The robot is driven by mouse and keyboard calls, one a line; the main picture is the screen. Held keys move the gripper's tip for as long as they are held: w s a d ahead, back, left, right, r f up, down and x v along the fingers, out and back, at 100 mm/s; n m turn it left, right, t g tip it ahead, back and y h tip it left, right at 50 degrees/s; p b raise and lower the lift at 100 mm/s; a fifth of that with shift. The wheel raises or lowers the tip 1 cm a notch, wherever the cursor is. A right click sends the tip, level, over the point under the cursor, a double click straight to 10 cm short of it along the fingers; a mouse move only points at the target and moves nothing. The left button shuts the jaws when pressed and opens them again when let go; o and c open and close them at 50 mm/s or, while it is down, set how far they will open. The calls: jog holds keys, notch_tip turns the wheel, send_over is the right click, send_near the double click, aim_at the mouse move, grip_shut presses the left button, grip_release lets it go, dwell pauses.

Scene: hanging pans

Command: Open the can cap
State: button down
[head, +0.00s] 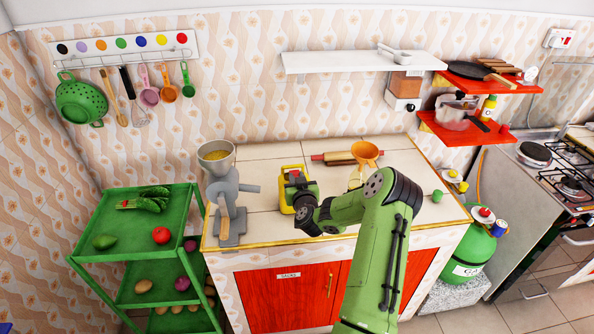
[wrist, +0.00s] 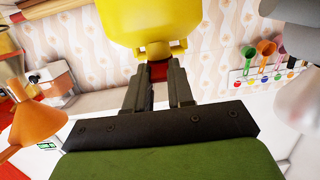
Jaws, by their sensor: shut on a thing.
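A yellow can (head: 287,172) with a handle on top stands on the tiled counter, partly hidden by my arm. It also fills the top middle of the wrist view (wrist: 150,22), cut off by the frame edge. A small red cap (wrist: 157,70) sits at the can's near end. My gripper (wrist: 158,80) has its two fingers on either side of the cap and is shut on it. In the head view my gripper (head: 298,186) is close against the can, with its fingertips hard to make out. I cannot tell whether the cap has turned.
A grey grinder (head: 225,195) stands left of the can. An orange funnel (head: 365,152) is to the right, and a rolling pin (head: 340,158) lies behind. A white shelf (head: 350,62) is on the wall above. The counter's right part is mostly clear.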

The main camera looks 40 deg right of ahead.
aim_at(295, 172)
jog(key=r+g+p, duration=0.1)
jog(key=p, duration=0.1)
jog(key=r+g+p, duration=0.1)
jog(key=p, duration=0.1)
jog(key=shift+w+d+r+y+p, duration=0.1)
jog(key=shift+w+y+p, duration=0.1)
jog(key=shift+y+p, duration=0.2)
jog(key=shift+w+d+r+g+y+p, duration=0.15)
jog(key=shift+w+r+g+y+p, duration=0.1)
jog(key=shift+g+y+p, duration=0.4)
jog(key=g, duration=0.1)
jog(key=w+g+y, duration=0.1)
jog(key=d+r+g+y, duration=0.1)
jog(key=g, duration=0.1)
jog(key=shift+w+r+p, duration=0.1)
jog(key=shift+w+p, duration=0.15)
jog(key=shift+p, duration=0.05)
jog(key=shift+w+d+r+g+y+p, duration=0.15)
jog(key=shift+w+g+y+p, duration=0.1)
jog(key=shift+g+y, duration=0.35)
jog(key=shift+w+d+g+y+p, duration=0.1)
jog(key=shift+w+g+y+p, duration=0.2)
jog(key=shift+g, duration=0.45)
jog(key=c, duration=1)
grip_release()
jog(key=shift+o, duration=0.2)
